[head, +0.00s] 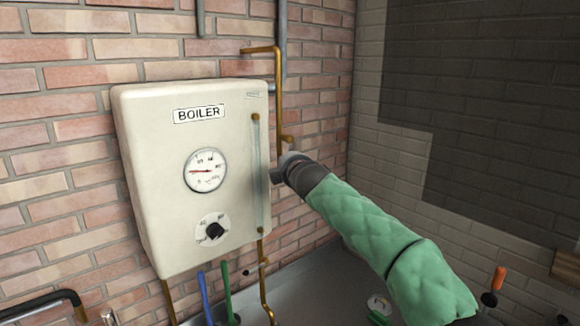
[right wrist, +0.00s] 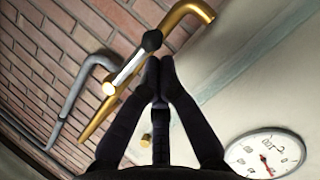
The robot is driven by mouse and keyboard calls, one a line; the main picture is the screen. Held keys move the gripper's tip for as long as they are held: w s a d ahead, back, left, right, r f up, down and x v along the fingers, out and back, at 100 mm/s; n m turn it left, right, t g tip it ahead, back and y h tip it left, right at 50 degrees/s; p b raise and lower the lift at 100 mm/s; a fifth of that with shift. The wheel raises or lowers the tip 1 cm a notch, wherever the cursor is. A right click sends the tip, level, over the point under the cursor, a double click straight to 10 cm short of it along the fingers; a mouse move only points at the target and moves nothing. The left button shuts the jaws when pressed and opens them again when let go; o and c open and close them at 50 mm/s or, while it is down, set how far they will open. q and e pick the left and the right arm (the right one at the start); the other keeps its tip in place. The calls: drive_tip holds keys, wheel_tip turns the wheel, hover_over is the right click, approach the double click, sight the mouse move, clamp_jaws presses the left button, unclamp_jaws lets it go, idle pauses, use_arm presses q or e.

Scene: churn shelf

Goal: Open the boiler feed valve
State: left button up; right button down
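The cream boiler (head: 155,150) hangs on the brick wall in the head view, with a round gauge (head: 205,170), a black knob (head: 215,231) and a sight glass (head: 257,170). A brass pipe (head: 278,85) runs beside its right edge. My right gripper (head: 281,176) is at that edge, mostly dark and small there. In the right wrist view its black fingers (right wrist: 159,62) come together at the tips, close beside a pale bar with a black end (right wrist: 130,68) on the brass pipe (right wrist: 185,14). Whether they touch the bar is unclear. My left gripper is out of view.
Below the boiler are a blue pipe (head: 205,298), a green pipe (head: 227,292) and a brass pipe (head: 266,290). A dark bent pipe (head: 40,302) is at lower left. An orange-handled item (head: 498,279) and a small gauge (head: 379,305) are at lower right.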

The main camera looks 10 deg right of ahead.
drive_tip(key=v, duration=1.1)
drive_tip(key=shift+s, duration=0.4)
